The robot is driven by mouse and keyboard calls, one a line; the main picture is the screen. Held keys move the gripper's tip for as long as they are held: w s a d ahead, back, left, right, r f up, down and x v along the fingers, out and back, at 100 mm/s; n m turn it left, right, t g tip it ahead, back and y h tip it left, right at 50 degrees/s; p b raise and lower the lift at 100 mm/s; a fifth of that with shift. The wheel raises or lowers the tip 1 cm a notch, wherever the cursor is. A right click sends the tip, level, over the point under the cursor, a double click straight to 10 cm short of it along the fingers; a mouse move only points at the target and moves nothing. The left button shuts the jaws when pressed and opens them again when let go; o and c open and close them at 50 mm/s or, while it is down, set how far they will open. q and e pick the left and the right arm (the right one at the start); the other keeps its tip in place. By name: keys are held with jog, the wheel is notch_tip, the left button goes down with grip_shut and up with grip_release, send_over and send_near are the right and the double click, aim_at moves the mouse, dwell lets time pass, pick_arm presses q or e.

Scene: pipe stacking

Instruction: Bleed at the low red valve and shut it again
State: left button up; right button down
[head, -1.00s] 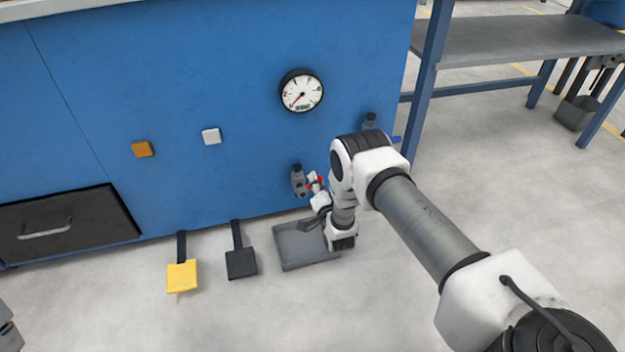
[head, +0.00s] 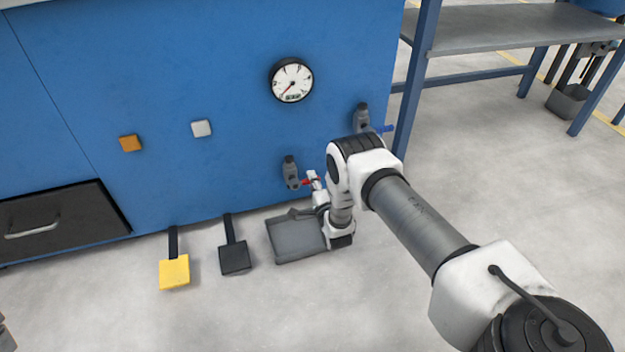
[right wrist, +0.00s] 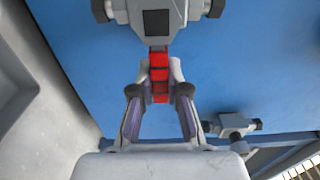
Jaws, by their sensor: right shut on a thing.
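The low red valve (head: 291,173) is a grey body on the blue panel, above the floor tray. Its red lever (head: 311,180) points to the right in the head view. My right gripper (head: 316,182) is at the lever's outer end. In the right wrist view, the red lever (right wrist: 159,76) runs down from the grey valve body (right wrist: 157,18) between the fingertips of my right gripper (right wrist: 160,82), which is shut on it. The fingers partly hide the lever in the head view. My left gripper is not in view.
A grey tray (head: 292,240) lies on the floor below the valve. A second valve (head: 362,118) with a blue lever (head: 384,128) is up to the right. A round gauge (head: 292,80) is above. Yellow (head: 174,272) and black (head: 235,258) pedals stand left of the tray.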

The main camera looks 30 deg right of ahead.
jog(key=shift+f, duration=0.1)
dwell(0.3)
jog(key=c, duration=1.1)
grip_release()
jog(key=shift+c, duration=0.2)
jog(key=v, duration=1.2)
jog(key=shift+a, duration=0.1)
